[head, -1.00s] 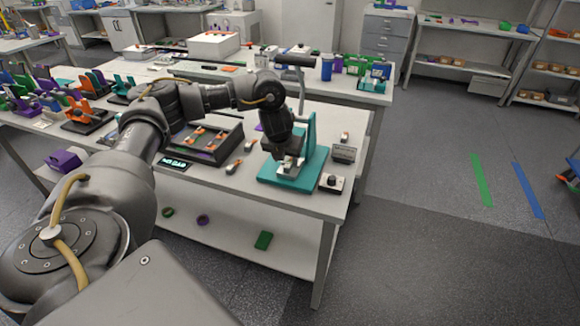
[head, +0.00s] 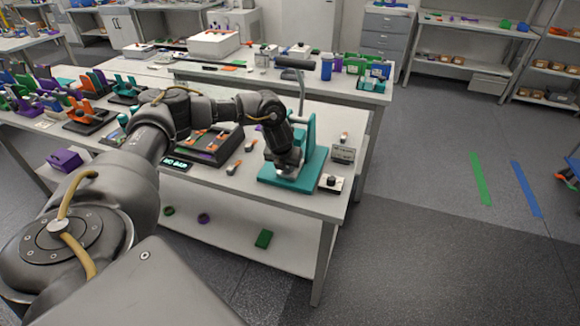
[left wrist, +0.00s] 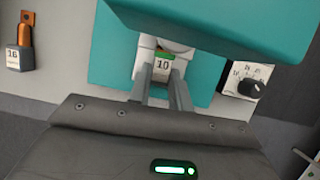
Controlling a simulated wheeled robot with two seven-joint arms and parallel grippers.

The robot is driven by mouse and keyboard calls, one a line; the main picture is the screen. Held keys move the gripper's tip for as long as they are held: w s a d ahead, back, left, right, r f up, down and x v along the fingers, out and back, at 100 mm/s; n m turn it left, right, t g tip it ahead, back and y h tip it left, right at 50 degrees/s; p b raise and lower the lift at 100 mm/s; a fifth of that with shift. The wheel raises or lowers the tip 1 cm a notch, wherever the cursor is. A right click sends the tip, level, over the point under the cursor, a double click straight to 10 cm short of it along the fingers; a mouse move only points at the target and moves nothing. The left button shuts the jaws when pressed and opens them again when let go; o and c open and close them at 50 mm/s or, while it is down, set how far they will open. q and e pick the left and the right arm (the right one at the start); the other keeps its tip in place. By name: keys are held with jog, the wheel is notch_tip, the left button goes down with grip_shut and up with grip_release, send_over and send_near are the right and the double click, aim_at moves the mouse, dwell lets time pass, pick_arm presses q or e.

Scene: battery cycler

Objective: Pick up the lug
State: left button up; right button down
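A small block with a green-topped label reading 10 (left wrist: 163,63), which looks like the lug, sits at the teal press (left wrist: 115,60) in the left wrist view. The two fingers of my left gripper (left wrist: 163,84) stand apart, one on either side of this label. I cannot tell whether they touch the block. In the head view my left gripper (head: 287,168) is down over the base of the teal press (head: 312,165), and the block is hidden behind it. My right gripper is not in view.
An orange-topped piece labelled 16 (left wrist: 25,45) lies left of the press. A small box with a black knob (head: 332,183) and a grey box (head: 343,154) stand right of it. A dark tray (head: 215,146) with orange-topped pieces is at the left. The press's upright rises close beside my gripper.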

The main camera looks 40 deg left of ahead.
pick_arm(q)
grip_shut()
jog(key=shift+r, duration=0.15)
jog(key=shift+r+b, duration=0.25)
jog(key=shift+b, duration=0.1)
jog(key=shift+r, duration=0.3)
jog(key=s+d, duration=0.1)
jog(key=s, duration=0.1)
jog(key=s+d+b, duration=0.1)
jog(key=s, duration=0.2)
jog(key=s+d, duration=0.1)
jog(key=s, duration=0.2)
jog(key=shift+s+d+b, duration=0.25)
jog(key=shift+b, duration=0.15)
jog(key=s+d+p, duration=0.2)
jog(key=s+d, duration=0.1)
jog(key=s, duration=0.5)
jog(key=shift+d, duration=0.25)
